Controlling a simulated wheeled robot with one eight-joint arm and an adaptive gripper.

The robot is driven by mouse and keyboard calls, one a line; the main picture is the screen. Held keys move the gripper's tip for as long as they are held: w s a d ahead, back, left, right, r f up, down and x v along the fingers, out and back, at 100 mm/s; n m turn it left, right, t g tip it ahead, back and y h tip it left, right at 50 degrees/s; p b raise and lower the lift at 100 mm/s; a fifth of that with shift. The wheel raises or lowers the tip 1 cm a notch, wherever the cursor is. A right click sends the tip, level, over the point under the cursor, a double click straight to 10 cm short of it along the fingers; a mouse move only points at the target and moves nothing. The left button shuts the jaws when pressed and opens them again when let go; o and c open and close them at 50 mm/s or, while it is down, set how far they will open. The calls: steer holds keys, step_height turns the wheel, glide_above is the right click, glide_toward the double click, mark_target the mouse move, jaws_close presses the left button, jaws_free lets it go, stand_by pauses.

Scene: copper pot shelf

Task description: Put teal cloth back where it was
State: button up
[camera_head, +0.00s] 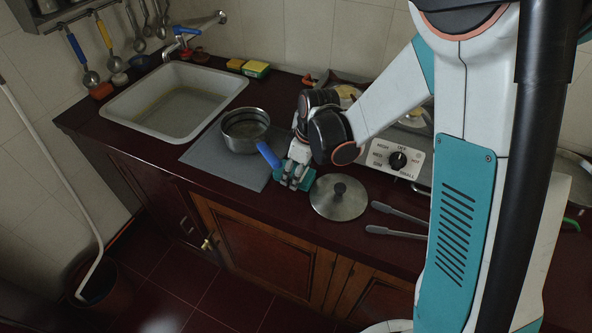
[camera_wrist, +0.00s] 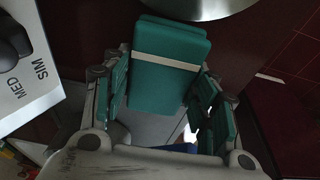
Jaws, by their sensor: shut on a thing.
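My gripper (camera_head: 294,176) is low over the counter's front part, between the blue-handled pan and the steel lid. In the wrist view its teal-padded fingers (camera_wrist: 165,82) are closed on the sides of a folded teal cloth (camera_wrist: 170,65) with a pale band across it. The cloth sticks out past the fingertips. In the head view the cloth cannot be told clearly from my teal finger pads. Whether the cloth touches the counter is unclear.
The pan (camera_head: 245,132) stands on a grey mat (camera_head: 204,153), its blue handle (camera_head: 268,154) close beside my gripper. The lid (camera_head: 339,198) lies just right, with tongs (camera_head: 398,222) beyond. The stove (camera_head: 397,160) is behind. The sink (camera_head: 172,100) and sponges (camera_head: 249,68) are farther left and back.

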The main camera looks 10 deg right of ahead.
mark_target(304, 175)
steer(key=shift+f, duration=0.1)
steer(key=o, duration=1.4)
steer(key=shift+r+p, duration=0.65)
steer(key=shift+r, duration=0.05)
steer(key=p+v, duration=0.4)
steer(key=v, duration=0.7)
steer(key=s+d+r+m+t, duration=0.2)
steer(key=s+d+r+m, duration=0.1)
steer(key=s, duration=0.3)
steer(key=s+d+r+m+t+h, duration=0.1)
steer(key=s+d+r+m+t, duration=0.1)
steer(key=s+d+r+m, duration=0.1)
steer(key=s+d+r+m+t+h, duration=0.1)
steer(key=s+d+r+m, duration=0.2)
steer(key=s+r+m, duration=0.2)
steer(key=shift+s+r+t, duration=0.4)
steer(key=shift+s+r, duration=0.75)
steer(key=shift+s, duration=0.7)
